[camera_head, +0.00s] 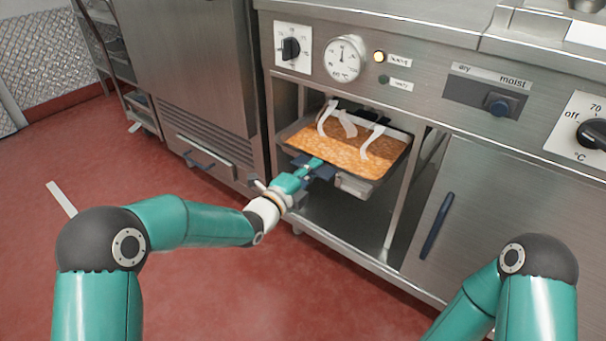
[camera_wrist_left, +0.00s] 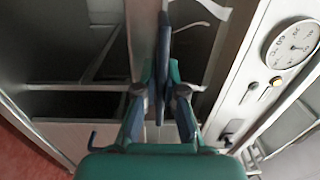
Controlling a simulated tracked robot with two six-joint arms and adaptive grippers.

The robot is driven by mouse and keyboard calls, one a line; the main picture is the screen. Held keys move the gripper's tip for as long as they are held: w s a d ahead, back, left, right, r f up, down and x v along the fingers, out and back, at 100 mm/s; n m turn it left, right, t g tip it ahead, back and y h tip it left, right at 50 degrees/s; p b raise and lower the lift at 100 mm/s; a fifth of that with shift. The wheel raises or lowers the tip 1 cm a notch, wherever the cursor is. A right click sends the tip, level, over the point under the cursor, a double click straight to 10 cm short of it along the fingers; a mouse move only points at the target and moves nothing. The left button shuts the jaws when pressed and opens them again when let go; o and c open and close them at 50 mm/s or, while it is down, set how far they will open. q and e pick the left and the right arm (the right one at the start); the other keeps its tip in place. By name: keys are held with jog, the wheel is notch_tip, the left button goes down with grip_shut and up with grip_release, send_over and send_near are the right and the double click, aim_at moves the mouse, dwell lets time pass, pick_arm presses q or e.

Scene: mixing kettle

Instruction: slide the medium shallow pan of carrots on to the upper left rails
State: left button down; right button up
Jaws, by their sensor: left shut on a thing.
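The shallow pan of carrots (camera_head: 345,146), a grey tray with an orange filling, is level in the upper part of the open compartment under the control panel. Its front sticks out a little past the opening. My left gripper (camera_head: 318,170) is at the pan's front left edge and shut on it. In the left wrist view the left gripper's fingers (camera_wrist_left: 160,92) close around a narrow dark blue piece, which I take to be part of the pan's front. The rails under the pan are mostly hidden. My right gripper is out of view; only my right arm shows.
The compartment's lower space (camera_head: 345,215) is empty. A closed door with a dark blue handle (camera_head: 436,226) is to its right, a steel cabinet (camera_head: 190,70) to its left. Knobs and a dial (camera_head: 343,58) sit above. Pale curved strips show over the carrots. The red floor in front is clear.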

aim_at(349, 146)
pick_arm(q)
jog(key=shift+r+x, duration=0.15)
jog(key=shift+x, duration=1.4)
jog(key=shift+r+x, duration=0.1)
jog(key=shift+x, duration=1.4)
jog(key=shift+x, duration=2.7)
jog(key=shift+p+x, duration=0.7)
jog(key=shift+x, duration=0.55)
jog(key=shift+p+x, duration=1.15)
jog(key=shift+p, duration=0.05)
jog(key=shift+w+f, duration=0.1)
jog(key=shift+w, duration=0.05)
jog(key=shift+w+d+f, duration=0.25)
